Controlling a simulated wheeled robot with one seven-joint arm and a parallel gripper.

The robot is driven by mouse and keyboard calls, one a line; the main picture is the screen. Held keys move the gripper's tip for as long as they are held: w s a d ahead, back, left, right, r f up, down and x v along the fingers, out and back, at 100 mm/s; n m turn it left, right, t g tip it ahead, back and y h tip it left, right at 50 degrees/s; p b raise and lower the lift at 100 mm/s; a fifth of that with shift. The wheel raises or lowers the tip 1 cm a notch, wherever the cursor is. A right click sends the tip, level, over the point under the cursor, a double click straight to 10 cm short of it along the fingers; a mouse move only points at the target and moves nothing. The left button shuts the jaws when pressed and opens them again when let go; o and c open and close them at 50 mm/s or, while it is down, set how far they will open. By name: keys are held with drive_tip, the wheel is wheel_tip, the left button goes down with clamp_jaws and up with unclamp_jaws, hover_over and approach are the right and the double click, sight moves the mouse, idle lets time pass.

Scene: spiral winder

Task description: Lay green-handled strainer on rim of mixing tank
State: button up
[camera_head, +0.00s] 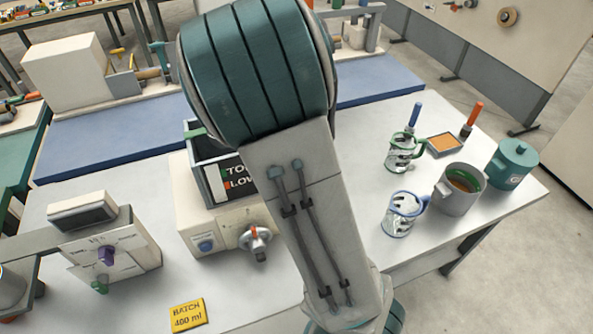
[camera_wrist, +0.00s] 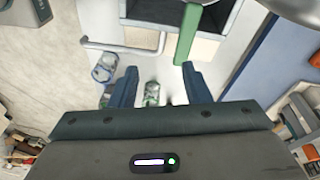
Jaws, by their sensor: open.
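The mixing tank (camera_head: 206,171) is a dark open box with a sign reading "LOW", on a pale machine body. A green handle, which looks like the strainer's (camera_head: 195,133), shows at its far left rim. In the wrist view this green handle (camera_wrist: 188,36) projects across the dark tank's rim (camera_wrist: 140,22). The strainer's bowl is not clearly seen, and I cannot tell how it rests. My gripper (camera_wrist: 158,72) is open with nothing between its fingers. The handle's end appears near the right fingertip; contact cannot be told. The head view hides the gripper behind my arm.
A green-handled jug (camera_head: 403,153), blue-handled jug (camera_head: 400,216), grey mug (camera_head: 457,192) and teal lidded pot (camera_head: 511,165) stand at the right. A control box (camera_head: 112,250) stands left. A yellow batch card (camera_head: 187,316) lies in front. The front table area is mostly clear.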

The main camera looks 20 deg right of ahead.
drive_tip(key=s+f+n+t+y, duration=0.1)
drive_tip(key=s+f+n+t, duration=0.1)
drive_tip(key=s+n, duration=0.5)
drive_tip(key=s+f+n+t+y, duration=0.1)
drive_tip(key=s+n, duration=0.7)
drive_tip(key=s, duration=0.9)
wheel_tip(320, 180, down, 3)
drive_tip(key=shift+s+a+r+t, duration=0.15)
drive_tip(key=shift+s+t, duration=0.25)
drive_tip(key=shift+t, duration=0.3)
